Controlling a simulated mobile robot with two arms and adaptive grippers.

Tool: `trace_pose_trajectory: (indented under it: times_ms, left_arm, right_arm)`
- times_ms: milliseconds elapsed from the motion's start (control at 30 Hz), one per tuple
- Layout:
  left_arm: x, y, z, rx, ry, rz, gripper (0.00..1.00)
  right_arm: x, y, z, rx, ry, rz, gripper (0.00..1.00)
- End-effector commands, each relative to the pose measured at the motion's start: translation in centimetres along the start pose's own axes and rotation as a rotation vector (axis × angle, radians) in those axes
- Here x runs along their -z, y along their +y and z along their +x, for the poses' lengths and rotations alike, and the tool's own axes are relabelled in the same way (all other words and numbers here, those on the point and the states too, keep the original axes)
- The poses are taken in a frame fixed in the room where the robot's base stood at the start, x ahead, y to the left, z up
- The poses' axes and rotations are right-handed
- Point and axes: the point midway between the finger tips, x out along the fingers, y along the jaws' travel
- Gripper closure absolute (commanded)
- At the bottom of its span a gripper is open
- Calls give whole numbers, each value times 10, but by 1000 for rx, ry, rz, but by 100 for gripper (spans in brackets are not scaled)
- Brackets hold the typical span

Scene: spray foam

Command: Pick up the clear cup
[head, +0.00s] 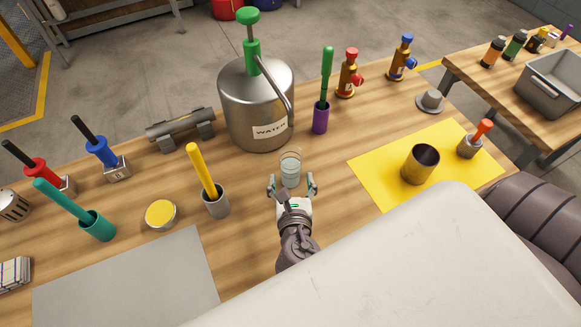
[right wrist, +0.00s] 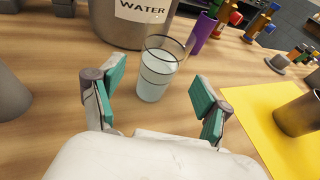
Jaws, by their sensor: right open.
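The clear cup (head: 291,170) stands upright on the wooden table, just in front of the water tank. It holds pale, clear liquid and also shows in the right wrist view (right wrist: 157,76). My right gripper (head: 293,185) is open, with its green-padded fingers spread on the near side of the cup. In the right wrist view, the cup appears in the gap between the fingers (right wrist: 157,88), with space visible on both sides. No contact shows. My left gripper is not in view.
The metal WATER tank (head: 257,105) stands right behind the cup. A purple holder with a green tool (head: 321,115) is behind right, and a grey holder with a yellow tool (head: 214,200) is left. A brass cup (head: 420,164) stands on a yellow mat (head: 375,165) at right.

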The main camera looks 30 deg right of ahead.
Motion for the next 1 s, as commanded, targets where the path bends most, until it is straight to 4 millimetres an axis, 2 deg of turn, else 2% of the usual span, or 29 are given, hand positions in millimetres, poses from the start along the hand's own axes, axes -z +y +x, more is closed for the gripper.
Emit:
trace_pose_trajectory:
  times_ms: [100,200,367,500,633,767,967,1000]
  left_arm:
    - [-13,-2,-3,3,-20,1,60]
    - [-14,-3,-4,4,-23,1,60]
    - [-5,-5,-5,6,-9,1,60]
    - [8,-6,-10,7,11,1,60]
    - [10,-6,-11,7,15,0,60]
    - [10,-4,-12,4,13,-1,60]
    - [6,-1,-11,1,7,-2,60]
    - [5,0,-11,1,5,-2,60]
  right_arm:
    - [-2,0,22,1,-3,0,24]
    - [-1,0,32,0,-2,0,24]
    - [0,-1,42,1,0,0,24]
    - [2,-1,62,2,-1,0,24]
    - [3,-1,80,0,0,0,24]
    - [4,-1,88,0,1,1,24]
    - [4,-2,88,0,1,2,24]
    - [4,-2,88,0,1,1,29]
